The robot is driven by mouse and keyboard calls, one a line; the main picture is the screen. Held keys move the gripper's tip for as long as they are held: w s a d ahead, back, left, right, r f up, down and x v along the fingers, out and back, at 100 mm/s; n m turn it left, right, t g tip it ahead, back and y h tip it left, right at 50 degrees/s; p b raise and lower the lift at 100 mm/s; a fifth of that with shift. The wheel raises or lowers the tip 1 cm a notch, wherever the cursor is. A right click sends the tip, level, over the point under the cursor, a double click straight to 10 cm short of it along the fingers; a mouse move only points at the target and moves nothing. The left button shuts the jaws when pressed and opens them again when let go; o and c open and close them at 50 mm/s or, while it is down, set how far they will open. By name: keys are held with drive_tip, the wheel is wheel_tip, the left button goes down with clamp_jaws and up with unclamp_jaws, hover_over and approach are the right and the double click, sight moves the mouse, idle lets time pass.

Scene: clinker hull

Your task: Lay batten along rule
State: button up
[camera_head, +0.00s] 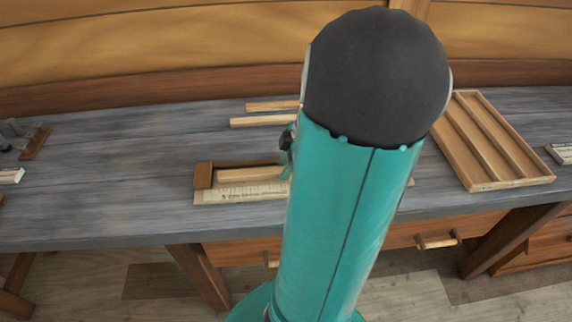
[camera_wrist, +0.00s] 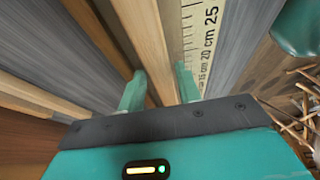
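A pale wooden batten (camera_head: 248,175) lies along the back edge of the cream rule (camera_head: 232,195) on the bench, its left end close to a brown end block (camera_head: 203,176). My arm hides its right part. In the wrist view the batten (camera_wrist: 148,40) runs between the two fingers of my gripper (camera_wrist: 160,90), beside the rule (camera_wrist: 205,30) with its printed numbers. One finger is on each side of the batten, close to it; I cannot tell whether they press on it. In the head view the fingertips are mostly hidden behind my arm.
Two more battens (camera_head: 272,106) (camera_head: 262,122) lie farther back on the grey bench (camera_head: 110,175). A compartmented wooden tray (camera_head: 460,160) is at the right. A brown strip with dark fittings (camera_head: 35,143) is at the far left. The bench left of the rule is clear.

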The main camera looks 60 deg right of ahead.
drive_tip(key=v, duration=1.2)
